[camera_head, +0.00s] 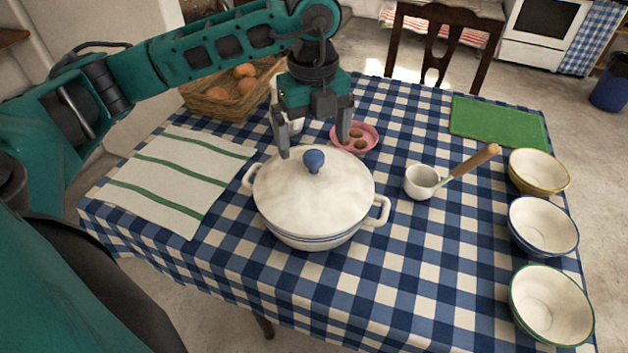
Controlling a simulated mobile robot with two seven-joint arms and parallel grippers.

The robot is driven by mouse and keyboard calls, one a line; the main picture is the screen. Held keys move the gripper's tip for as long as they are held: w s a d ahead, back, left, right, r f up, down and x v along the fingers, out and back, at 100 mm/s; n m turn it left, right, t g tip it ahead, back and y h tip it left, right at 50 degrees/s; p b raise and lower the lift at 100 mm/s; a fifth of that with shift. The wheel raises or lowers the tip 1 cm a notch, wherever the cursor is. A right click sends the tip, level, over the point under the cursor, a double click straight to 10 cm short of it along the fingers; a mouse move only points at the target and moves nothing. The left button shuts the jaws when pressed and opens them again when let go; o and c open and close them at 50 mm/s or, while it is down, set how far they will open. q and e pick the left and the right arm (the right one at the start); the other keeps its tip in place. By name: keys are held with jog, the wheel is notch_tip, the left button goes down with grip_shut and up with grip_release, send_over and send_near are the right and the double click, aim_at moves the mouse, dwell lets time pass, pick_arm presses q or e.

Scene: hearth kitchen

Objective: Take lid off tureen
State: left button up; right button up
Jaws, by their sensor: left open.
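The white tureen (316,243) stands on the checked tablecloth near the table's middle, with a handle on each side. Its white lid (315,196) sits on it, topped by a blue knob (314,161). My left gripper (312,150) is open, pointing down from above. Its fingers appear on either side of the knob in the picture, and look slightly behind and above it. I cannot tell the exact gap to the knob. Nothing is held. My right gripper is not in view.
A striped towel (172,177) lies left of the tureen. A ladle-like white cup (421,181) with a wooden handle and several bowls (551,304) are to the right. A pink dish (366,137), a bread basket (212,108) and a green board (498,121) lie farther back.

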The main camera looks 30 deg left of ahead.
aim_at(313, 156)
pick_arm(q)
jog(key=shift+s+d+f, duration=0.1)
jog(key=shift+f, duration=1.25)
jog(key=shift+s+d+f, duration=0.1)
jog(key=shift+f, duration=1.4)
grip_shut()
